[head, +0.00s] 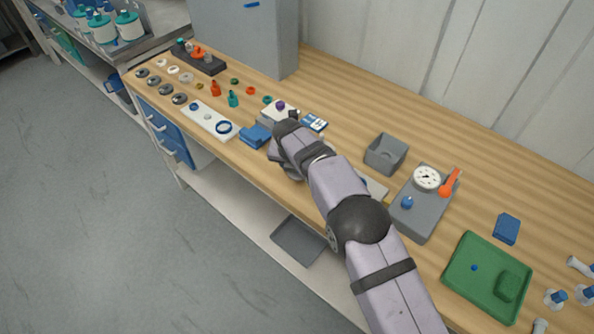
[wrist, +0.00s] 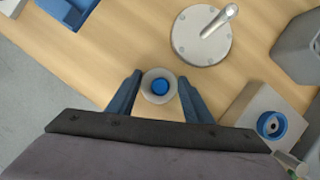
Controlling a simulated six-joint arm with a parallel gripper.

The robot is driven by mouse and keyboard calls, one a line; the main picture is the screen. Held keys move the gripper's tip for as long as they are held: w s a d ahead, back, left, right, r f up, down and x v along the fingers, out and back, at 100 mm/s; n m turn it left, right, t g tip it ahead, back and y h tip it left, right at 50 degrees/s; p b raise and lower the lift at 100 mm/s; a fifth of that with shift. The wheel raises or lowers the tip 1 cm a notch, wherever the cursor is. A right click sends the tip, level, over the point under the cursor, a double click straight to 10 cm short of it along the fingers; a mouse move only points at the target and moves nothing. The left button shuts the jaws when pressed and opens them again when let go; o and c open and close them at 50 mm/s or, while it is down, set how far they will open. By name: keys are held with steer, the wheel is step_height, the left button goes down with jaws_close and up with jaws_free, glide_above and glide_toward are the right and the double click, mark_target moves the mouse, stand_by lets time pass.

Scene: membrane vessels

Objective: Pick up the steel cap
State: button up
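A small round light-grey metal piece with a blue centre (wrist: 147,76), which looks like the steel cap, lies between my fingers in the wrist view. My gripper (wrist: 159,79) is open, with one blue finger on each side of the piece. Gaps seem to show on both sides, and I cannot tell how high the fingers are above the bench. In the head view my arm hides the piece, and my gripper is mostly hidden behind its own wrist. A larger round steel plate with bolts and an upright stem (wrist: 196,48) stands just beyond the piece.
A grey block with a blue ring (wrist: 250,104) is close on the right in the wrist view. A blue block (head: 254,136) lies left of my wrist. A grey open box (head: 386,153), a gauge unit (head: 418,214) and a green tray (head: 468,288) are to the right.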

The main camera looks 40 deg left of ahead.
steer(key=c, duration=0.4)
steer(key=shift+o, duration=0.2)
step_height(320, 180, up, 10)
steer(key=b, duration=0.2)
steer(key=shift+b, duration=0.3)
steer(key=shift+r+p, duration=2.05)
steer(key=shift+p, duration=0.65)
steer(key=shift+w, duration=0.1)
